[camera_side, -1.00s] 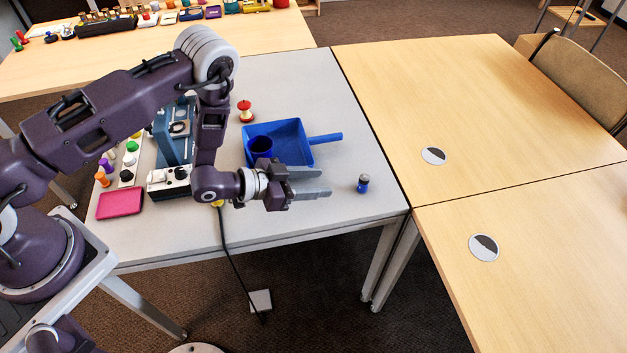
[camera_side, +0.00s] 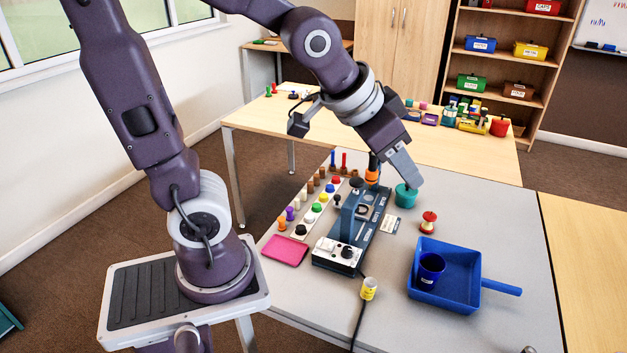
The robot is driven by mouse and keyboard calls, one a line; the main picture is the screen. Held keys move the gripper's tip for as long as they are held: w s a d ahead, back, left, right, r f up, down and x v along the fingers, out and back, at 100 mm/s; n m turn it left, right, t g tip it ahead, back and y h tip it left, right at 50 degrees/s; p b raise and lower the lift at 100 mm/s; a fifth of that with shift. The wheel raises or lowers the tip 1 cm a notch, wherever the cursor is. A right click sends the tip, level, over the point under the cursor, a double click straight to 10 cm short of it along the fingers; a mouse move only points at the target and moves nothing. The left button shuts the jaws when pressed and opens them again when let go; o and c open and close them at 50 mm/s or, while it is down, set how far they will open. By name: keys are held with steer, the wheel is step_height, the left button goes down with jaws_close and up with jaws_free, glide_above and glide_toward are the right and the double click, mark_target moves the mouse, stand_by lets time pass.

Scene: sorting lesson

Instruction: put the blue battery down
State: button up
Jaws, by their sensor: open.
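The blue battery (camera_side: 528,349) is almost wholly cut off by the bottom edge of the picture; only its small grey top shows, right of the blue dustpan. Whether it stands upright cannot be told from this sliver. My gripper (camera_side: 409,178) is far from it, across the table at the back. It is open, pointing down beside a teal cup (camera_side: 405,198). One grey finger shows plainly; the other is largely hidden. I cannot tell whether the finger touches the cup.
Left stand a blue machine (camera_side: 352,228), a pink tray (camera_side: 285,251) and rows of coloured pegs. A red-and-yellow spool (camera_side: 428,222) and a yellow cylinder (camera_side: 369,288) stand nearby.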

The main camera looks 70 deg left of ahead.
steer(key=s+g, duration=0.2)
steer(key=s, duration=1.3)
steer(key=shift+d+r+n, duration=0.2)
steer(key=shift+d+n, duration=0.2)
